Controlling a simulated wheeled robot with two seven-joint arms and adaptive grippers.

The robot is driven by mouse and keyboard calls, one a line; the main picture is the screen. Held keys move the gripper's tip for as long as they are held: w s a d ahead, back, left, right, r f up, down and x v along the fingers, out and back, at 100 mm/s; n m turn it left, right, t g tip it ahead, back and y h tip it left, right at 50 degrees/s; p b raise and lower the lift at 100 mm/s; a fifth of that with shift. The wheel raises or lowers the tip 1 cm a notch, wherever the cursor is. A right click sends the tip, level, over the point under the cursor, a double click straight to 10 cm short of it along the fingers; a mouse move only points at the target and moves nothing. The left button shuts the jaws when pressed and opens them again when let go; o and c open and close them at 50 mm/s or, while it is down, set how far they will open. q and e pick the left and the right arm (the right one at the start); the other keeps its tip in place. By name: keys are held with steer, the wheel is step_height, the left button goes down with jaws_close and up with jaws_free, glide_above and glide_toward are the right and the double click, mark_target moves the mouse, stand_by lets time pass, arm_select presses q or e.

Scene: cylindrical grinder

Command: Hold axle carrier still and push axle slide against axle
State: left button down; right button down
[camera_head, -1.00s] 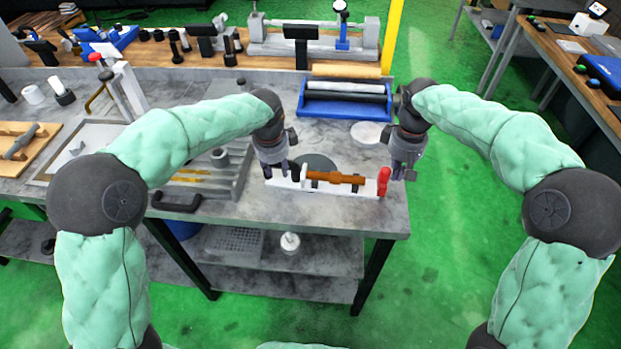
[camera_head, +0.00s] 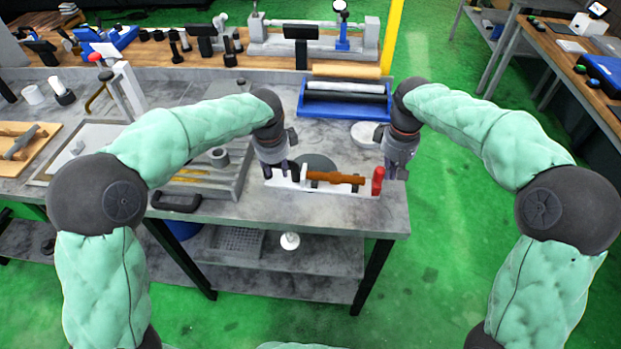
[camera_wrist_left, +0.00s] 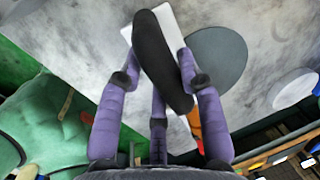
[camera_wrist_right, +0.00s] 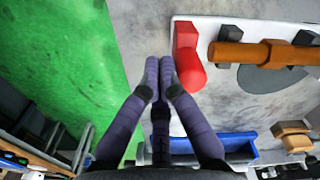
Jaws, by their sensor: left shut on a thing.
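The white axle carrier (camera_head: 345,190) lies near the table's front edge. The brown axle (camera_head: 340,178) rests along it on black supports; its end shows in the right wrist view (camera_wrist_right: 240,53). The red axle slide (camera_head: 378,182) stands at the carrier's right end. My left gripper (camera_head: 280,170) is shut on a dark post (camera_wrist_left: 160,60) at the carrier's left end. My right gripper (camera_wrist_right: 160,68) is shut and empty, its fingertips close beside the slide's outer side.
A grey disc (camera_head: 318,162) lies behind the carrier. A blue tray with rollers (camera_head: 345,105) and a white round dish (camera_head: 366,133) stand farther back. A black handle (camera_head: 177,203) is at the left. Green floor lies beyond the table's right edge.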

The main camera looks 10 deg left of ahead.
arm_select(q)
steer(key=shift+s+d+f, duration=0.1)
steer(key=shift+s+f, duration=0.15)
steer(key=shift+f, duration=0.25)
arm_select(e)
steer(key=shift+a, duration=1.15)
steer(key=shift+d, duration=1.35)
step_height(320, 180, up, 8)
arm_select(q)
steer(key=c, duration=1.1)
jaws_free()
steer(key=o, duration=0.4)
steer(key=shift+w, duration=0.1)
steer(key=shift+c, duration=0.2)
steer(key=shift+w+r, duration=0.1)
steer(key=shift+r, duration=0.25)
